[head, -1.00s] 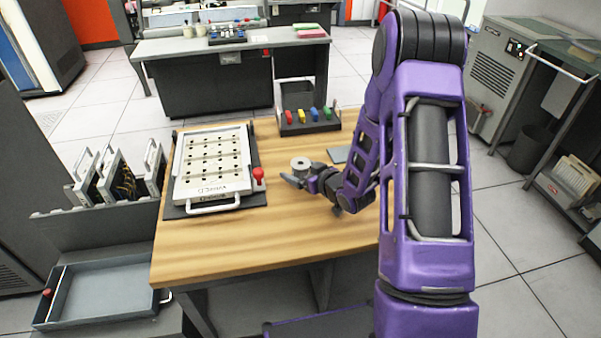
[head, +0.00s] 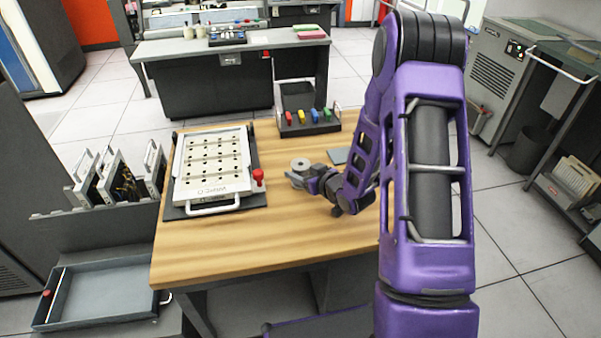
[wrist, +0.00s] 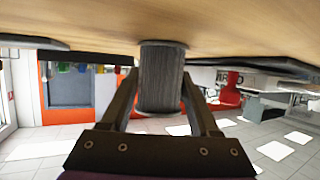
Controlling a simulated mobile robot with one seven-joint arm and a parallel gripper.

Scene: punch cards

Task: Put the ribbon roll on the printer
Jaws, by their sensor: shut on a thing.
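The ribbon roll (head: 300,163) is a grey cylinder with a pale, holed top, upright at the middle of the wooden table. In the wrist view, which looks upside down, its dark ribbed side (wrist: 162,78) fills the space between my fingers. My gripper (head: 298,177) is closed around it from the near right side. The roll's end is at the tabletop; I cannot tell whether it is lifted. No printer is clearly recognisable; a grey machine with a small control panel (head: 513,47) stands at the far right.
A white plugboard (head: 213,165) with a handle and red knob lies on the wooden table (head: 230,245) to the left. A tray of coloured pieces (head: 308,121) is at the table's back. A grey desk (head: 203,88) stands beyond. The table's front is clear.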

